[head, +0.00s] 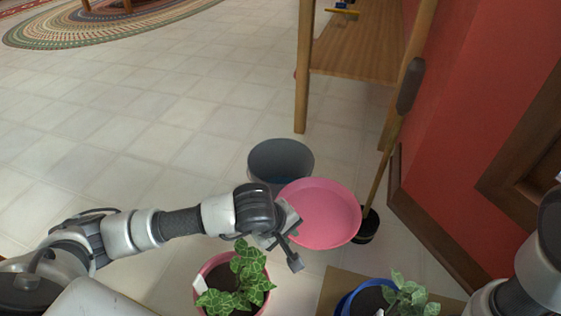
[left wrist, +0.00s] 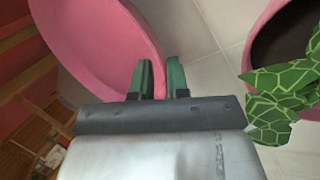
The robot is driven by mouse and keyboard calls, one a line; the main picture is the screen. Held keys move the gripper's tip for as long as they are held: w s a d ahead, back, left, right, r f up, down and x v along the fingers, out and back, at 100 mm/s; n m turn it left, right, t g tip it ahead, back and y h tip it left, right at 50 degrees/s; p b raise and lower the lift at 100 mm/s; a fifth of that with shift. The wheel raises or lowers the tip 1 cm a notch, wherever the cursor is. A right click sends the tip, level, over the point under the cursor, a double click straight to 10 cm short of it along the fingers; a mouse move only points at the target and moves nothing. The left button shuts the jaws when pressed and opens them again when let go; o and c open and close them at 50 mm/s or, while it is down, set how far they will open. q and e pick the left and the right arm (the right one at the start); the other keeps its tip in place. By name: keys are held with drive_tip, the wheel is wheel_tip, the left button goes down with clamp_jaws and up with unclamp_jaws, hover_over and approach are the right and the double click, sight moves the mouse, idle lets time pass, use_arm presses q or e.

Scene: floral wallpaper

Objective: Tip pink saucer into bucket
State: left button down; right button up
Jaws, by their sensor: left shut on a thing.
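The pink saucer (head: 322,212) is held in the air by its near left rim, and its inner face shows bare in the head view. My left gripper (head: 287,240) is shut on that rim. In the left wrist view the two green fingers (left wrist: 158,78) meet the edge of the saucer (left wrist: 95,40). The grey bucket (head: 272,153) stands on the floor just behind and left of the saucer, which hides the bucket's near right part. Part of my right arm shows at the right edge of the head view, but its gripper does not.
A potted plant (head: 245,278) in a pink pot stands below my left gripper. Another plant (head: 405,297) in a blue pot is at the bottom right. A plunger (head: 385,165) stands right of the saucer by the red wall. A wooden table (head: 355,55) is behind; floor at left is clear.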

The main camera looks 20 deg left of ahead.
use_arm(q)
drive_tip(key=shift+r, duration=0.15)
wheel_tip(320, 180, up, 5)
drive_tip(key=p, duration=0.3)
drive_tip(key=shift+p, duration=0.35)
